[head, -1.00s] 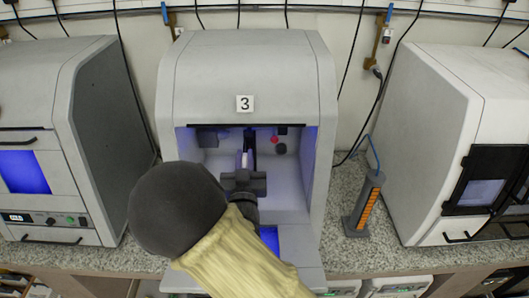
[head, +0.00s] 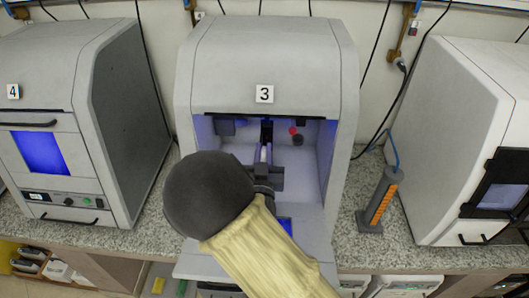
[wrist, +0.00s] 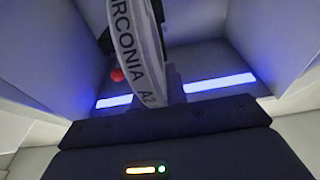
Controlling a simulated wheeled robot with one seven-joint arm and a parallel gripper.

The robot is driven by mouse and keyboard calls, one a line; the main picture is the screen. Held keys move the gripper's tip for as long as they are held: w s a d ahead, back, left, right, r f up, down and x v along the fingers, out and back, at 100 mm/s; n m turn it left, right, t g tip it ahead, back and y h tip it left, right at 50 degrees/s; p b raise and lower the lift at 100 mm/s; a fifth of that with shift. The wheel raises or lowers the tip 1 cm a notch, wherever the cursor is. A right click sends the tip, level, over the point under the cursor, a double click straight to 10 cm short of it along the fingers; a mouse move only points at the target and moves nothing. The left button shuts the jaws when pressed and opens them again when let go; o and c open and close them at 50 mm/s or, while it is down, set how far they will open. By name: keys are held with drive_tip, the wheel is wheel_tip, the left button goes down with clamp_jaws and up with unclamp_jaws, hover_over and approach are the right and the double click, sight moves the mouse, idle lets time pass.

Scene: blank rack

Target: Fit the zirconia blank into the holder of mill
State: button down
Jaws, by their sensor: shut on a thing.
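The zirconia blank (wrist: 138,55) is a white disc seen edge-on in the wrist view, with "ZIRCONIA A2" lettered on its rim. It stands upright between my jaws, and its far part runs out of the top of that view. In the head view a thin white sliver of the blank (head: 264,153) shows just beyond my gripper (head: 265,172). My gripper is shut on the blank inside the open chamber of mill 3 (head: 265,60). A dark upright part, seemingly the holder (head: 267,132), is behind the blank. Whether they touch is hidden.
The chamber has close side walls, a red knob (head: 293,130) and blue light strips (wrist: 220,82). Mill 4 (head: 45,115) stands left and another closed mill (head: 455,120) right. A dark stand with an orange striped panel (head: 381,200) is on the speckled counter (head: 350,245).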

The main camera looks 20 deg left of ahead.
drive_tip(key=shift+w+a+f+b, duration=0.2)
drive_tip(key=shift+w+f+b, duration=0.15)
drive_tip(key=shift+w, duration=0.55)
drive_tip(key=shift+w+a+f+b, duration=0.25)
drive_tip(key=shift+w+b, duration=0.15)
drive_tip(key=shift+w, duration=0.5)
drive_tip(key=shift+w+a+f+b, duration=0.25)
drive_tip(key=shift+w+b, duration=0.1)
drive_tip(key=shift+w, duration=0.55)
drive_tip(key=shift+d+b, duration=0.1)
drive_tip(key=shift+b, duration=0.75)
drive_tip(key=shift+w+a+f+b, duration=0.2)
drive_tip(key=shift+w+b, duration=0.1)
drive_tip(key=shift+w, duration=0.35)
drive_tip(key=shift+w+a+f+b, duration=0.1)
drive_tip(key=shift+w+f+b, duration=0.1)
drive_tip(key=shift+w+b, duration=0.3)
drive_tip(key=shift+w+a+f+b, duration=0.15)
drive_tip(key=shift+w+f, duration=0.05)
drive_tip(key=shift+w, duration=0.55)
idle(0.4)
drive_tip(key=c, duration=1.3)
unclamp_jaws()
drive_tip(key=shift+s, duration=0.15)
